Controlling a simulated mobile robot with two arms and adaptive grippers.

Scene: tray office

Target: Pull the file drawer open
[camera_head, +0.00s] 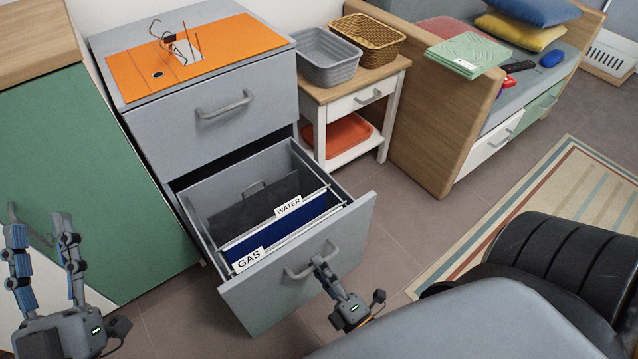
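The file drawer (262,317) of the grey cabinet (172,132) is pulled well out, showing its inside. In it are a dark folder and a blue folder (275,230) with tabs reading "GAS" and "WATER". My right gripper (319,262) is at the right part of the drawer's handle (298,273), its fingers close together and seemingly shut on the bar; the fingertips are partly hidden. My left gripper (44,240) is open and empty at the lower left, its fingers wide apart, away from the cabinet.
The upper drawer (217,123) is shut. A side table (400,70) with a grey basket (327,60) and a wicker basket (368,38) stands to the right. A green cabinet (95,180) is at left.

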